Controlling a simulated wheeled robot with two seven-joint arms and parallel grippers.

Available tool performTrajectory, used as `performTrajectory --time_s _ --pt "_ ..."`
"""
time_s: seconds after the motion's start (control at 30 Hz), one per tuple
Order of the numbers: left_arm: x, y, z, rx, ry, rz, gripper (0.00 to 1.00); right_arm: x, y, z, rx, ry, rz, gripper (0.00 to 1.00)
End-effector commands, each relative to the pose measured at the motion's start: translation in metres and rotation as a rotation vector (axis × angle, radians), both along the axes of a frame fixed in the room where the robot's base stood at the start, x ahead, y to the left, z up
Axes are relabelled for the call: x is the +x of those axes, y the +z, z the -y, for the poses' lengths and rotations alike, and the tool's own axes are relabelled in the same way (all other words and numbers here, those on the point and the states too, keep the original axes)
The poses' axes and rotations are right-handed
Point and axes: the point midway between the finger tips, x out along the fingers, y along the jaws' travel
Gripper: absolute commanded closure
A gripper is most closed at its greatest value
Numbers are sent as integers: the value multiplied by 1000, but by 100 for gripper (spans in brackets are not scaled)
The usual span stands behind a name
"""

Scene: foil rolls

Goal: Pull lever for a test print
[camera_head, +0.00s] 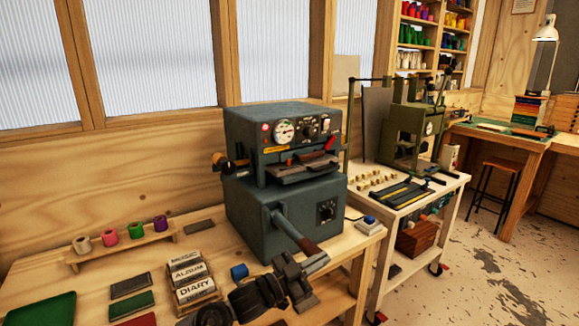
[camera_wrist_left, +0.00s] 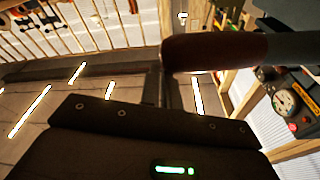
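The grey-blue foil press (camera_head: 285,165) stands on the wooden bench. Its lever (camera_head: 286,224) slopes down toward the front right and ends in a brown handle (camera_head: 307,245). My left gripper (camera_head: 312,264) is just below and in front of the handle's end. In the left wrist view the brown handle (camera_wrist_left: 215,52) crosses close above the dark gripper body, with a thin dark part under its left end. I cannot make out both fingertips or whether they grip the handle. My right gripper is in neither view.
A white cart (camera_head: 440,205) with a second press (camera_head: 408,135) stands at right.

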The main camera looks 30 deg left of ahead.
Motion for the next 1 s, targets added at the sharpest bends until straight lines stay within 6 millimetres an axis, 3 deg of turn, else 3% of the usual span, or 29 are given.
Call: performTrajectory --time_s 0.03,0.23,0.53,0.57,0.6,0.8,1.0 --pt "0 -13 0 9 1 -28 100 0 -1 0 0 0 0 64" --pt "-1 -7 2 9 0 -28 100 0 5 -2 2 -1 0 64" --pt "-3 47 24 4 -6 -7 100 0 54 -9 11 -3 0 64" --pt "-12 28 17 8 -3 -11 100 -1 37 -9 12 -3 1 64" --pt "-22 25 11 9 -4 -10 100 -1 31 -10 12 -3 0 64" --pt "-57 20 -11 6 -3 -5 100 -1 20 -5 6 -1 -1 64" --pt "-80 19 -24 4 -3 0 100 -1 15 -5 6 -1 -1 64"
